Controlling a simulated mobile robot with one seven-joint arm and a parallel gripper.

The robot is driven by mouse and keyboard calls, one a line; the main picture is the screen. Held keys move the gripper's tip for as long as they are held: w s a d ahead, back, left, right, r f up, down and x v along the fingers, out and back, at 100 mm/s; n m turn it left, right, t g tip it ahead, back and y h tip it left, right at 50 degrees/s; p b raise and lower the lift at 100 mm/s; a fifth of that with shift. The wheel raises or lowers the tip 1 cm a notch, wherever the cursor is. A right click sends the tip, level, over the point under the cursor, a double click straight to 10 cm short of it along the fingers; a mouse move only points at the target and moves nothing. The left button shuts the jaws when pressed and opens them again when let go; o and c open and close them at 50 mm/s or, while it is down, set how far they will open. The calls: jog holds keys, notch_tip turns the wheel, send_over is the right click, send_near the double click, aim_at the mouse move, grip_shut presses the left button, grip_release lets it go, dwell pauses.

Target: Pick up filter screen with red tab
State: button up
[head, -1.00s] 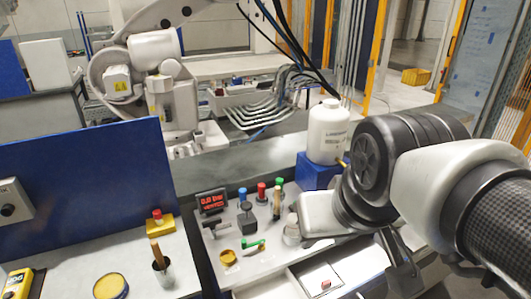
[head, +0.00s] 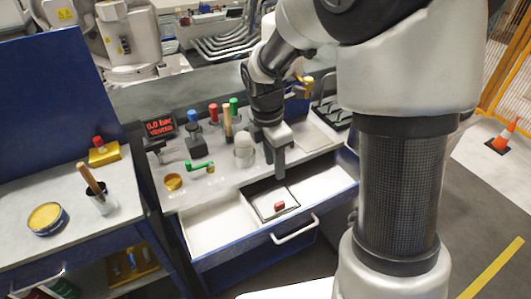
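The filter screen with the red tab (head: 280,206) lies in the open drawer (head: 215,228) of the blue bench. The screen shows as a dark-edged flat square, and the red tab sits at its middle front. My gripper (head: 280,174) points down just above the back edge of the screen, behind the red tab. Its fingers look narrow and dark from here, and I cannot tell whether they are open or shut. Nothing shows held in it.
A white rounded object (head: 244,151) stands on the bench left of my gripper. A green-handled valve (head: 199,165), a yellow cap (head: 173,182) and a pressure display (head: 160,127) are further left. The drawer handle (head: 296,231) sticks out in front. The drawer's left compartment is empty.

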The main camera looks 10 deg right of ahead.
aim_at(279, 203)
jog(key=f, duration=0.5)
jog(key=d+f+b, duration=0.1)
jog(key=f, duration=0.5)
jog(key=d+f+b, duration=0.1)
jog(key=f, duration=0.5)
jog(key=shift+w+f, duration=0.2)
jog(key=shift+f, duration=0.05)
grip_shut()
